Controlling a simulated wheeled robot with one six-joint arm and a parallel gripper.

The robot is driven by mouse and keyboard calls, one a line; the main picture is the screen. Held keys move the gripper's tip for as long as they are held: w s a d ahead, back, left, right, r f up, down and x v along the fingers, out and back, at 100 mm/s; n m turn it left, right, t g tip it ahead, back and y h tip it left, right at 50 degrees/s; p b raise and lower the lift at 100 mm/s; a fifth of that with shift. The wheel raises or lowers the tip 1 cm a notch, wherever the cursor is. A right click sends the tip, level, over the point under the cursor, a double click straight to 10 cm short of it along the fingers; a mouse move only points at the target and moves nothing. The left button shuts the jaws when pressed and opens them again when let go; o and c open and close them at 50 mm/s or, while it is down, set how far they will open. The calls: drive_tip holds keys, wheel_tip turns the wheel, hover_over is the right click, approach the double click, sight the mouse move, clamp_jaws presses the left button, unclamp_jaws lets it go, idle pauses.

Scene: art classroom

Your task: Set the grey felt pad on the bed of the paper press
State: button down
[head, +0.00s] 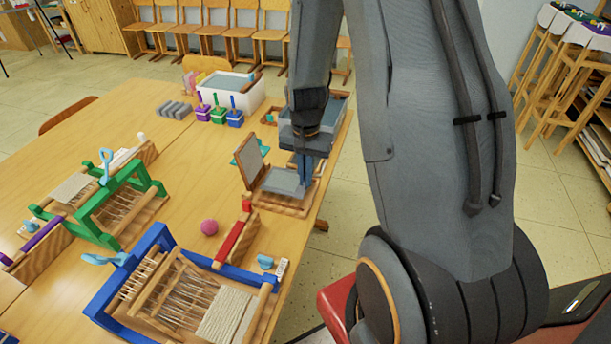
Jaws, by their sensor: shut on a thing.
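The paper press (282,208) is a low wooden frame near the table's right edge, with a hinged board (250,158) standing tilted up at its left. My gripper (303,178) points down over the right part of the press, its blue fingers shut on the grey felt pad (281,182). The pad lies flat over the bed of the press. I cannot tell whether it touches the bed or hovers just above it. My arm hides part of the area behind the press.
A blue loom (148,244) and a green loom (150,178) stand at the front left. A pink ball (209,227) lies nearby. Several grey blocks (174,109), coloured stamp-like blocks (219,115) and a white tub (244,97) are farther back. Bare tabletop lies left of the press.

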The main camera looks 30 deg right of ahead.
drive_tip(key=shift+f+b, duration=0.4)
drive_tip(key=shift+f, duration=1.05)
idle(1.6)
idle(0.4)
drive_tip(key=c, duration=1.9)
unclamp_jaws()
drive_tip(key=shift+o, duration=0.2)
drive_tip(key=shift+r+b, duration=0.6)
drive_tip(key=shift+r, duration=3.35)
drive_tip(key=s+a+r+n, duration=0.6)
drive_tip(key=s+a+n, duration=0.3)
drive_tip(key=s, duration=0.3)
drive_tip(key=shift+a+r+t, duration=0.2)
drive_tip(key=shift+a+t, duration=0.2)
drive_tip(key=shift+a, duration=0.1)
